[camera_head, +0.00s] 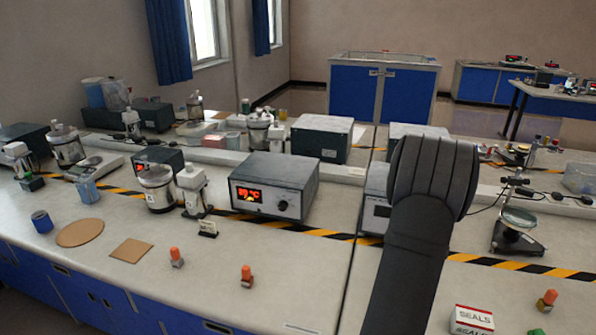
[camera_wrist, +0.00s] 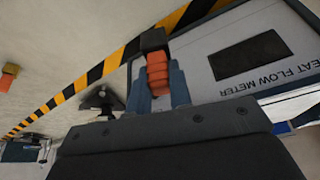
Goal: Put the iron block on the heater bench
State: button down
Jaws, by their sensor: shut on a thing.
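In the wrist view my gripper (camera_wrist: 160,82) is shut on the orange grip of a small dark block. The block, which looks like the iron block (camera_wrist: 152,40), shows beyond the fingertips, against the striped tape and the corner of the heat flow meter. In the head view my arm hides the gripper and the held block. A grey box with a red temperature display (camera_head: 272,187) stands left of my arm; it may be the heater, but no heater bench label is readable.
The heat flow meter (camera_wrist: 240,55) is close beside the held block. Other orange-topped blocks (camera_head: 176,257) (camera_head: 247,276) (camera_head: 547,300) stand near the front. A SEALS box (camera_head: 473,320) is at front right. The front centre of the worktop (camera_head: 310,270) is largely clear.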

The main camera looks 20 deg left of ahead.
jog(key=s+a+n+y, duration=0.1)
jog(key=s+a+n, duration=0.25)
jog(key=a, duration=1.25)
jog(key=s+a+n+y, duration=0.15)
jog(key=a+n, duration=0.25)
jog(key=a, duration=1.3)
jog(key=s+a+n+y, duration=0.1)
jog(key=s+a+n, duration=0.2)
jog(key=s+a, duration=0.55)
jog(key=s+a+n+y, duration=0.15)
jog(key=s+a, duration=0.45)
jog(key=a, duration=0.6)
jog(key=shift+n+g+h, duration=0.3)
jog(key=shift+n+g, duration=0.1)
jog(key=shift+s+a+f, duration=0.6)
jog(key=shift+a+f, duration=1.2)
jog(key=shift+a, duration=0.1)
jog(key=shift+s+a+f, duration=0.55)
jog(key=shift+a+f, duration=1.3)
jog(key=shift+s+a+f, duration=0.6)
jog(key=shift+a+f, duration=1.2)
jog(key=shift+a, duration=0.1)
jog(key=shift+f, duration=0.15)
jog(key=c, duration=1.3)
grip_release()
